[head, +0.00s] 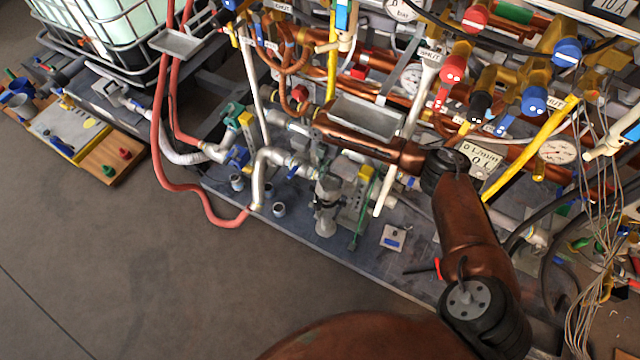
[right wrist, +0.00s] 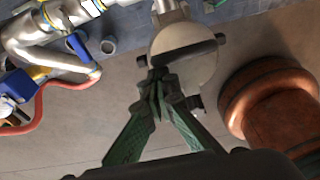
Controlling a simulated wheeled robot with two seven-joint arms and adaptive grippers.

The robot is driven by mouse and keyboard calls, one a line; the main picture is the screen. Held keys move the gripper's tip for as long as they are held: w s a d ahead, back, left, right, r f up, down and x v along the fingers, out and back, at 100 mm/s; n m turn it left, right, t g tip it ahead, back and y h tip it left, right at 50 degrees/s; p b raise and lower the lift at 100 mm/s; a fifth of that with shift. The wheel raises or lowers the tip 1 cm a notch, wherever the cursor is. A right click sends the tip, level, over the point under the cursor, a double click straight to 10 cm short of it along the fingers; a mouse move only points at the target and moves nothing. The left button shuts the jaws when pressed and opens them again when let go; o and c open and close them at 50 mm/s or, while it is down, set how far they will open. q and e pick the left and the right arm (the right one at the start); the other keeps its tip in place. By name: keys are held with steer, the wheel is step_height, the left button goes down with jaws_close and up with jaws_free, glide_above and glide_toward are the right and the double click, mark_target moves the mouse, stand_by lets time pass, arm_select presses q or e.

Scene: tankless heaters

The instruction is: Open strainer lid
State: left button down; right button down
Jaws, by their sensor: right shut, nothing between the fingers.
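The strainer appears to be the grey metal body (head: 326,207) standing low at the front of the dark base plate. In the right wrist view, its round pale end (right wrist: 193,70) has a dark band across it and small dark lugs at its rim. I cannot tell whether this end is the lid or how far it is open. My left gripper is out of view.
Crowded copper pipes and red and blue valve knobs (head: 566,52) fill the back right. A silver bent pipe (head: 262,178) and a red hose (head: 165,150) lie left of the strainer. Bare floor (head: 150,250) is clear at the front left.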

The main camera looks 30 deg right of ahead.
steer(key=shift+w+d+r, duration=0.1)
steer(key=shift+w+d, duration=0.2)
steer(key=shift+d, duration=0.35)
steer(key=shift+w+d, duration=0.3)
steer(key=shift+d, duration=0.35)
